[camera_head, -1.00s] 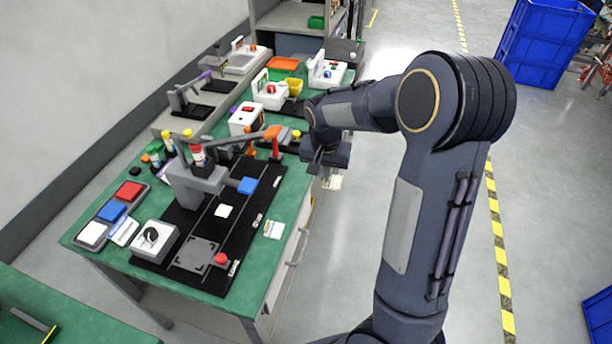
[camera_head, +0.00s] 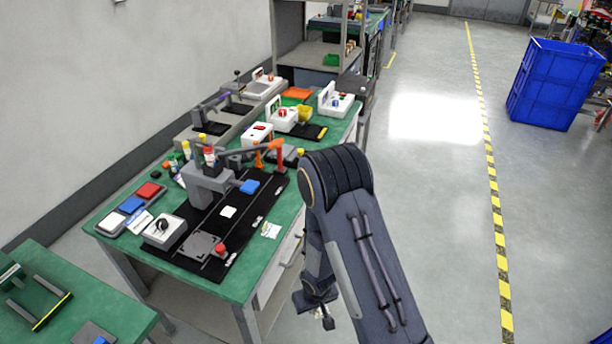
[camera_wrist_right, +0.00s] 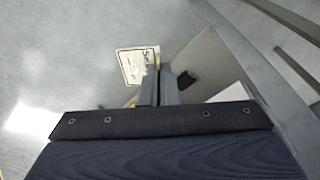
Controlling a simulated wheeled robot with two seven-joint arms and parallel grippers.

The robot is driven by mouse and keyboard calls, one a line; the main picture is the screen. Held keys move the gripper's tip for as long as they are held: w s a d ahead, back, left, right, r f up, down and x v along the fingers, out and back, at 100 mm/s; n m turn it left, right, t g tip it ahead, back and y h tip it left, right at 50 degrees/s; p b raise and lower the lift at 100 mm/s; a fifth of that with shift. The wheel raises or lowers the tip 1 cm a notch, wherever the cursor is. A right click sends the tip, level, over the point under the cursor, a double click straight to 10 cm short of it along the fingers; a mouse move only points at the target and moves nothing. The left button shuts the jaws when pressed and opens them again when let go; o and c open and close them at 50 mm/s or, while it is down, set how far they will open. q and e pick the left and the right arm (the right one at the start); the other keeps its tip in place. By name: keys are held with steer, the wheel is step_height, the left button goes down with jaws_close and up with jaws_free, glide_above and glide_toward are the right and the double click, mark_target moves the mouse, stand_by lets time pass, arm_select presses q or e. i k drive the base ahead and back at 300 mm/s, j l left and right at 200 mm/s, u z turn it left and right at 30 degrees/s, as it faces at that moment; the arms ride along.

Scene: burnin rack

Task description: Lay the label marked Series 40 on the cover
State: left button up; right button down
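My right gripper (camera_head: 327,315) hangs low beside the front of the workbench, over the floor. In the right wrist view its fingers (camera_wrist_right: 163,85) are close together at the edge of a cream label (camera_wrist_right: 132,66) with dark print. The print starts with "S"; the rest is too small to read. The label looks pinched at the fingertips. The label cannot be made out in the head view. On the bench, a grey plate (camera_head: 205,246) lies on the black mat; I cannot tell whether it is the cover. My left gripper is out of view.
The green workbench (camera_head: 238,285) carries a grey press (camera_head: 208,182), a white box with a black knob (camera_head: 164,232), a red knob (camera_head: 221,250) and a printed card (camera_head: 271,230). Another green table (camera_head: 85,300) stands at lower left.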

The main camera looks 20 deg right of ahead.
mark_target(284, 149)
steer(key=z, duration=0.45)
steer(key=i+l+z, duration=0.1)
steer(key=z, duration=0.75)
steer(key=i+z, duration=0.1)
steer(key=z, duration=0.35)
steer(key=i, duration=2.15)
steer(key=i+l, duration=0.1)
steer(key=i, duration=0.4)
steer(key=i+u, duration=0.1)
steer(key=i, duration=0.35)
steer(key=i+l, duration=0.2)
steer(key=i, duration=0.3)
steer(key=i+l+u, duration=0.1)
steer(key=i, duration=0.4)
steer(key=i+u, duration=0.1)
steer(key=u, duration=4.45)
